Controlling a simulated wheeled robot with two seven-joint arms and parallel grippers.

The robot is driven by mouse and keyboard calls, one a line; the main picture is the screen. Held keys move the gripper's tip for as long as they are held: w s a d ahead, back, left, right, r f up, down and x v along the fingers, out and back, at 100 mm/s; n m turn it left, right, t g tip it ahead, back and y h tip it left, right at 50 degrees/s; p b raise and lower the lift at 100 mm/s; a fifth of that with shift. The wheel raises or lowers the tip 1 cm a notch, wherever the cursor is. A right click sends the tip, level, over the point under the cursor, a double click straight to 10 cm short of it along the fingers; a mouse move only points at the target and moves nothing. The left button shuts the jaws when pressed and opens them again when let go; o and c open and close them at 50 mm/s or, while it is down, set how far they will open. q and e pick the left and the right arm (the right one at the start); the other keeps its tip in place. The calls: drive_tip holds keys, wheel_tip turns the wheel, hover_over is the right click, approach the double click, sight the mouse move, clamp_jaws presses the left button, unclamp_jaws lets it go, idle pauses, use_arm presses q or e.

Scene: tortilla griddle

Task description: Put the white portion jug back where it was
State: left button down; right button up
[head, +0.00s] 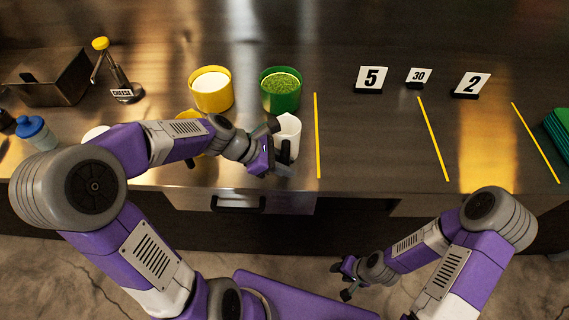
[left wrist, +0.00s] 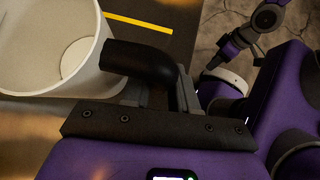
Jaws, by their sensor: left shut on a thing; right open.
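The white portion jug (head: 290,128) is at the counter's front part, just left of the first yellow line. It looks upright and empty. My left gripper (head: 275,152) is shut on it at its near side, around a dark part that looks like its handle. In the left wrist view the jug's open mouth (left wrist: 45,35) fills the upper left, with a black curved piece against its side. I cannot tell whether its base touches the counter. My right gripper (head: 347,278) is open and empty, low in front of the counter.
A yellow tub of white stuff (head: 212,102) and a green tub of green bits (head: 280,103) stand behind the jug. Another yellow tub (head: 187,116) is partly behind my left arm. Number signs (head: 372,78) stand at the back. The counter (head: 375,140) right of the first yellow line (head: 317,135) is clear.

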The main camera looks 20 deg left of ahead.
use_arm(q)
drive_tip(key=c, duration=0.9)
unclamp_jaws()
drive_tip(key=shift+f, duration=0.1)
drive_tip(key=shift+a+r, duration=0.1)
drive_tip(key=shift+r, duration=0.25)
drive_tip(key=p+v, duration=0.4)
drive_tip(key=v, duration=0.7)
drive_tip(key=shift+s+a+r, duration=0.2)
drive_tip(key=shift+a, duration=0.05)
